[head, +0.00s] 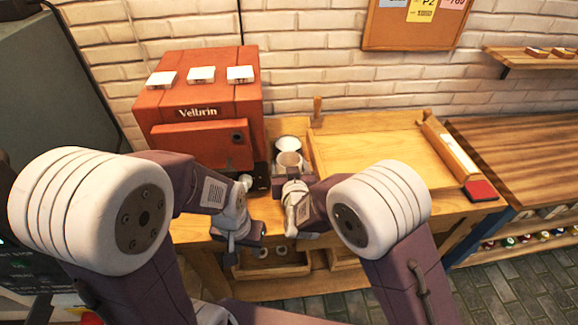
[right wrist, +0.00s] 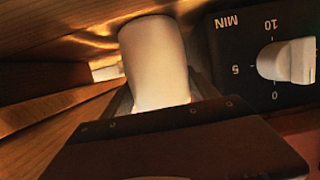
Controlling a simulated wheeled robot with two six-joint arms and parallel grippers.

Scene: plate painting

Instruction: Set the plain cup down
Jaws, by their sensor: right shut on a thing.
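The plain cup (right wrist: 155,60) is pale and has no marking that I can see. My right gripper (right wrist: 160,110) is shut on it in the right wrist view. In the head view the cup (head: 289,159) shows just beyond my right gripper (head: 290,181), beside the red oven. Whether its base touches the table is hidden. My left gripper (head: 243,236) is lower and to the left, near the table's front edge. Its fingers are too small and dark to tell open from shut.
The red oven (head: 215,120) stands close on the left, with white pieces on top. Its timer dial (right wrist: 285,60) is near the cup. A wooden tray (head: 370,150) takes up the table to the right.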

